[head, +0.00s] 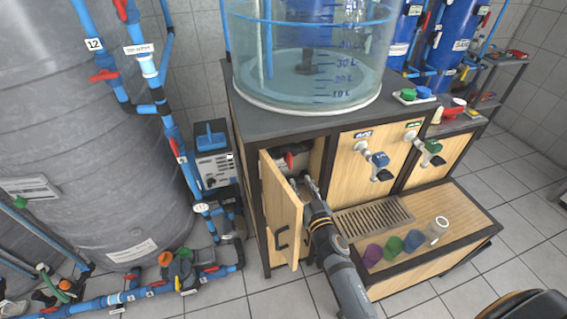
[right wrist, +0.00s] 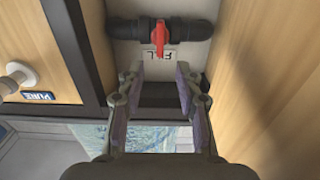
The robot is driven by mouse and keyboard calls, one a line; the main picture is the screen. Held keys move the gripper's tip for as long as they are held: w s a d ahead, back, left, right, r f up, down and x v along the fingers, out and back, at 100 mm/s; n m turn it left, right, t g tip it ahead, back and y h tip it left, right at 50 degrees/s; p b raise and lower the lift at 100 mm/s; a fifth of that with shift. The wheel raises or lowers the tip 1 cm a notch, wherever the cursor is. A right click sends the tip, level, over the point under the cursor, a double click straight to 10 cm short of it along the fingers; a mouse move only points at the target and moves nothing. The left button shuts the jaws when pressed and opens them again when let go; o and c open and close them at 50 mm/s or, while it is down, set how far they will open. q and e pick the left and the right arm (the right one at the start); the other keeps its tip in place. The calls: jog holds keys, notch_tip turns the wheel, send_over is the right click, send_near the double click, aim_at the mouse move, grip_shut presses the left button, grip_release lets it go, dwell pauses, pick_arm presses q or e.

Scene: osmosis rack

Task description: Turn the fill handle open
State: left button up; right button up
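The red fill handle (right wrist: 160,38) sits on a dark horizontal pipe (right wrist: 190,29) inside the open cabinet. In the right wrist view the handle points across the pipe, toward a white label (right wrist: 158,58) reading FILL upside down. In the head view the handle (head: 289,160) shows in the cabinet opening. My right gripper (right wrist: 160,80) is open and empty, its two fingers apart and lined up with the handle, a short gap short of it. In the head view my right gripper (head: 311,187) reaches into the cabinet mouth. My left gripper is not in view.
The wooden cabinet door (head: 281,210) stands open left of my right arm. A clear water tank (head: 310,65) stands on the cabinet top. Taps (head: 378,162) stick out to the right. Several cups (head: 413,240) stand on the low shelf beside a drain grate (head: 372,215).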

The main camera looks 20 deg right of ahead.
aim_at(291, 163)
jog(key=w, duration=1)
jog(key=shift+w+a+b, duration=0.15)
jog(key=shift+w+b, duration=0.05)
jog(key=shift+b, duration=0.15)
grip_shut()
